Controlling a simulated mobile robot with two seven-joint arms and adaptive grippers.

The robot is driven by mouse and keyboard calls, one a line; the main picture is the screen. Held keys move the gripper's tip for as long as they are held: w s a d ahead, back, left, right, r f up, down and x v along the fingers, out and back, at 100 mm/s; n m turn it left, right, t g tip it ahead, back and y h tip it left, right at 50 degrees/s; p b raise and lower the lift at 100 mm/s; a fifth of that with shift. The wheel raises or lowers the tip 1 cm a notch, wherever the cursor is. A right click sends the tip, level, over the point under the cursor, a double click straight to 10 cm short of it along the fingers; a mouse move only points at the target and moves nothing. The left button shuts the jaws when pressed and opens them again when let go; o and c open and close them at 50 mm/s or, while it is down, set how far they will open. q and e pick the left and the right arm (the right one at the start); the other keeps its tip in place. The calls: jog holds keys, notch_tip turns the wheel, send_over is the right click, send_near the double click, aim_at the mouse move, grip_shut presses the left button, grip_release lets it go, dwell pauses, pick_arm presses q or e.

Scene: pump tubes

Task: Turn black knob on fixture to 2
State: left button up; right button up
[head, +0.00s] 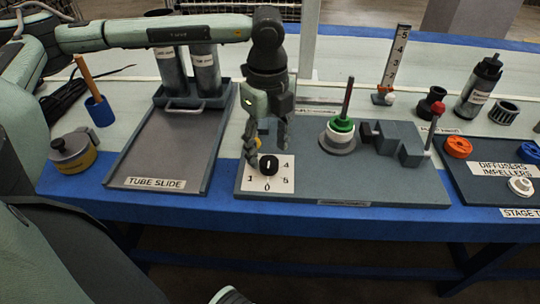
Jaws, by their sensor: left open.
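The black knob (268,164) sits on a white dial plate (281,184) at the left front of the grey fixture board (350,188). The numbers 1, 0, 5 and 4 show around the knob. A pale mark on the knob's top points roughly away from me; the number there is hidden by my gripper. My left gripper (267,148) is open and points down just behind and above the knob. One fingertip is at the knob's left rear, the other behind its right side. I cannot tell whether they touch it.
A green-topped post (341,125) and grey stepped blocks (398,140) stand on the board to the right. The tube slide tray (165,150) with two metal tubes lies to the left. A red-topped lever (437,108) stands at the board's right edge. The blue table edge is in front.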

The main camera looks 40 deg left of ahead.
aim_at(269, 161)
pick_arm(q)
jog(key=shift+f, duration=1.65)
pick_arm(e)
jog(key=shift+w+r, duration=0.1)
jog(key=shift+r, duration=0.2)
pick_arm(q)
jog(key=shift+c, duration=0.4)
jog(key=c, duration=1.1)
pick_arm(e)
jog(key=shift+f, duration=0.2)
pick_arm(q)
jog(key=shift+m, duration=0.3)
pick_arm(e)
jog(key=shift+s, duration=0.2)
